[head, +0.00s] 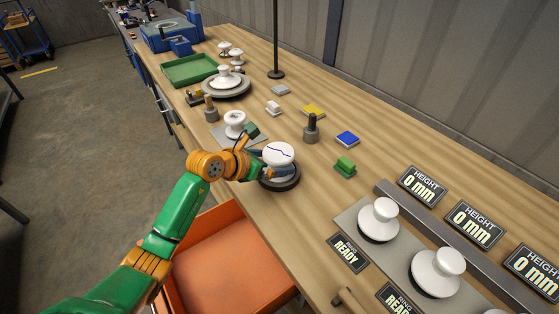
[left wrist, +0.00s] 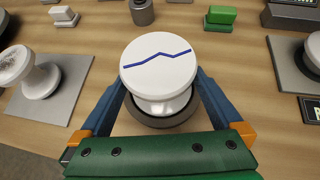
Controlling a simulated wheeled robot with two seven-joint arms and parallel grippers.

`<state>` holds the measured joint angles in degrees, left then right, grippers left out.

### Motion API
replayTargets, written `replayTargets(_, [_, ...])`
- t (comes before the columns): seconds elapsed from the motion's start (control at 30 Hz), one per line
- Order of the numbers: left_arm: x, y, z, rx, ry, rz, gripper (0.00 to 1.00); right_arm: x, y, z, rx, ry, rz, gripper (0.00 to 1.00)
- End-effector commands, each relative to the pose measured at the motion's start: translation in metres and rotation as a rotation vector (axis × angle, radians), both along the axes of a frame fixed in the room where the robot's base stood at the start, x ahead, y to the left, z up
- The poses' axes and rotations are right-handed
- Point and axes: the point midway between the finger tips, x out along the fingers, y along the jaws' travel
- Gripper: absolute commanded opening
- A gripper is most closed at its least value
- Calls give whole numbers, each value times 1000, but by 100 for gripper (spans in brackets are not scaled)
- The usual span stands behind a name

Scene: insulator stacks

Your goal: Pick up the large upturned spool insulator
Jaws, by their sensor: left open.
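The large upturned spool insulator (head: 278,153) is white, with a wide flat disc on top marked by a jagged blue line. It stands upright on a dark round base (head: 282,184) near the table's front edge. It also shows in the middle of the left wrist view (left wrist: 160,62), its narrower waist below the disc. My left gripper (head: 272,165) is at the spool from the front-left, open. In the left wrist view its blue fingers lie on either side of the spool, below the disc's rim; contact cannot be told. My right gripper is out of view.
A smaller white spool (head: 235,122) stands on a grey plate to the left. A green block (head: 345,167), a blue block (head: 347,138) and a dark grey peg (head: 311,130) lie behind. More white spools (head: 379,218) stand at the right. An orange bin (head: 225,265) is below the front edge.

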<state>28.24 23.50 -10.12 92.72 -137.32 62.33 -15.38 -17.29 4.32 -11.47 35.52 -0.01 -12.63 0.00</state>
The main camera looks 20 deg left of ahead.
Motion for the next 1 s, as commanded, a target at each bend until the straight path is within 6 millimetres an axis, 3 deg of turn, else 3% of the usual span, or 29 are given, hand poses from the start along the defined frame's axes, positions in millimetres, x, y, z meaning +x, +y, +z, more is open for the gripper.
replayTargets(0.13, [0, 0, 0, 1, 0, 1, 97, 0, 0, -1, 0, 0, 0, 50])
replayTargets(0.5, [0, 0, 1, 0, -2, 1, 0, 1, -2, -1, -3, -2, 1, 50])
replayTargets(1.0, [0, 0, 1, -1, -3, 1, 0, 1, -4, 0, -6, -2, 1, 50])
